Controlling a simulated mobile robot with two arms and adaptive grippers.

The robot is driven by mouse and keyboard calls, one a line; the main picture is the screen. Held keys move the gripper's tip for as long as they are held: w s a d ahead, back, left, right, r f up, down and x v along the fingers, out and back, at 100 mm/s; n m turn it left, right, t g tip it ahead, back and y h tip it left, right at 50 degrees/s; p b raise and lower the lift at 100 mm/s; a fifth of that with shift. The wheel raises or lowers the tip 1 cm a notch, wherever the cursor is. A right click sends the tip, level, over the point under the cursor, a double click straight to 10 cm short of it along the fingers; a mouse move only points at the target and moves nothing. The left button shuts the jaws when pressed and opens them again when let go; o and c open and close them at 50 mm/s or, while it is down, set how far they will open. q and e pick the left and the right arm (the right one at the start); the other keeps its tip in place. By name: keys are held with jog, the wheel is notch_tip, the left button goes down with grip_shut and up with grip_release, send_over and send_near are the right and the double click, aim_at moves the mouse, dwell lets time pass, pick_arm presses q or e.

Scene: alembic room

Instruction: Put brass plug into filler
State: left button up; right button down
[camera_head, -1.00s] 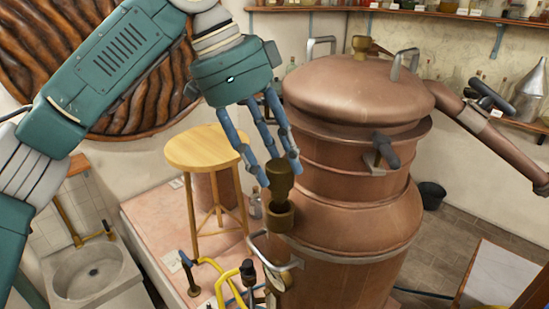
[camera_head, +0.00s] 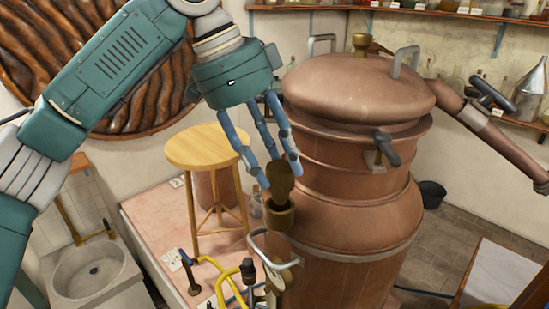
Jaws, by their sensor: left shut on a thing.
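The brass plug (camera_head: 280,180) is a dark brass piece held between the blue fingertips of my left gripper (camera_head: 272,172). The gripper points down and is shut on the plug. The plug is upright right over the filler (camera_head: 280,216), a short brass collar on the left shoulder of the copper still (camera_head: 340,190). The plug's lower end meets or overlaps the filler's mouth in this view. I cannot tell how deep it sits. My right gripper does not show.
A wooden stool (camera_head: 207,148) stands left of the still on a pink tiled platform. A curved metal handle (camera_head: 268,252) and yellow pipes (camera_head: 222,272) lie below the filler. A stone sink (camera_head: 92,272) is at the lower left. Bottle shelves (camera_head: 420,12) line the back wall.

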aim_at(274, 181)
pick_arm(q)
jog(key=shift+f, duration=2)
dwell(3.5)
jog(key=o, duration=1.3)
jog(key=shift+r, duration=0.15)
jog(key=shift+r, duration=3.35)
